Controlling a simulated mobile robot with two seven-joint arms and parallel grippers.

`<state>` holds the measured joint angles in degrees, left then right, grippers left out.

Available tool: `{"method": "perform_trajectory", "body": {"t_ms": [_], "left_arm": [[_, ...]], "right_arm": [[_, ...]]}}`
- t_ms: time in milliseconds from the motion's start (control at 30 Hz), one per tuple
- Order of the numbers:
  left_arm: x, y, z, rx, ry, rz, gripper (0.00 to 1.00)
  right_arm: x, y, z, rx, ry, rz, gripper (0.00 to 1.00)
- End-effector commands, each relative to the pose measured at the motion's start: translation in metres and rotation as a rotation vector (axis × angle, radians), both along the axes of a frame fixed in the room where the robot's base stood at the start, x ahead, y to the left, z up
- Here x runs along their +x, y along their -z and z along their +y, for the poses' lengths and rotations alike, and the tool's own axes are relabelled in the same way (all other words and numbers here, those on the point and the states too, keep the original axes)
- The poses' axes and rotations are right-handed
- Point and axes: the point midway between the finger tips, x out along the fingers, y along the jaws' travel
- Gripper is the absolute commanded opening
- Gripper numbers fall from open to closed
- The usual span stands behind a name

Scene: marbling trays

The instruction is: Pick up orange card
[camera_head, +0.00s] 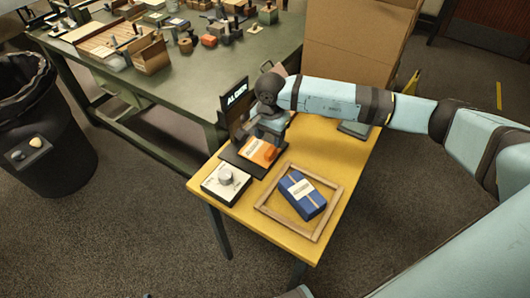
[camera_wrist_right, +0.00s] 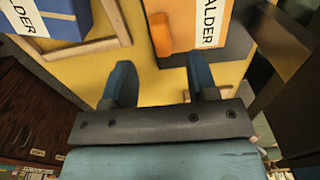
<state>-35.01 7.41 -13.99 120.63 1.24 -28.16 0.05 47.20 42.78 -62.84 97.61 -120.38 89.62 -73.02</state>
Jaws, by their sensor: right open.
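The orange card (camera_head: 257,152) has a white label and lies on a dark base near the left edge of the yellow table. In the right wrist view the orange card (camera_wrist_right: 181,22) is beyond the fingertips, with its label reading ALDER. My right gripper (camera_head: 270,132) is just behind the card in the head view, pointing down. In the right wrist view its two fingers (camera_wrist_right: 159,78) stand apart with nothing between them. The head view partly hides the fingertips. My left gripper is not in view.
A white box with a dial (camera_head: 226,183) and a blue box (camera_head: 302,195) inside a wooden frame (camera_head: 335,205) are nearby. A cluttered green table (camera_head: 185,88) stands behind, and a black bin (camera_head: 62,165) at left.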

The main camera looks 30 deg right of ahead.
Motion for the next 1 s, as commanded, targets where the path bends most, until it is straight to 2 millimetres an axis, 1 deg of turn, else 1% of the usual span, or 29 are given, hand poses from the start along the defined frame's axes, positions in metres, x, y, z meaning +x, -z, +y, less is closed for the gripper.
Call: {"method": "perform_trajectory", "body": {"t_ms": [33, 100, 267, 367, 500, 600, 700, 867, 900, 967, 1000], "left_arm": [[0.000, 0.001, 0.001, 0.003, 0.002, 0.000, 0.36], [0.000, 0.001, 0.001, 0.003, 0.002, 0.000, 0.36], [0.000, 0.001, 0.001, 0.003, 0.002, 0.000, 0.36], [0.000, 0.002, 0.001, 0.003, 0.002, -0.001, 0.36], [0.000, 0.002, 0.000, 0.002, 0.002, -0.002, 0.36], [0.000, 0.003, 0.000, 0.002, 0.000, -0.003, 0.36], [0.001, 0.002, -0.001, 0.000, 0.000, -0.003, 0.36], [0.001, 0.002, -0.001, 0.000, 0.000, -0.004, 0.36], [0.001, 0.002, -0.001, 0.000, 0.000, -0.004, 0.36], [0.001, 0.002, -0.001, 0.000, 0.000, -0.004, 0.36], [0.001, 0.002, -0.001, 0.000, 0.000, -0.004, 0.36]], "right_arm": [[0.000, 0.008, 0.000, 0.000, 0.001, 0.001, 0.53], [0.000, 0.015, 0.001, 0.001, 0.001, 0.002, 0.53], [0.000, 0.022, 0.000, 0.002, 0.001, 0.000, 0.53], [0.001, 0.031, -0.002, 0.002, 0.001, 0.001, 0.53], [0.003, 0.051, -0.006, 0.003, 0.002, 0.003, 0.53], [0.003, 0.066, -0.006, 0.003, 0.001, 0.003, 0.53], [0.003, 0.072, -0.006, 0.004, 0.001, 0.000, 0.53], [0.004, 0.072, -0.006, 0.003, 0.001, -0.001, 0.53], [0.004, 0.072, -0.006, 0.003, 0.001, -0.001, 0.49], [0.004, 0.072, -0.006, 0.003, 0.001, -0.001, 0.35], [0.004, 0.072, -0.006, 0.003, 0.001, -0.001, 0.26]]}}
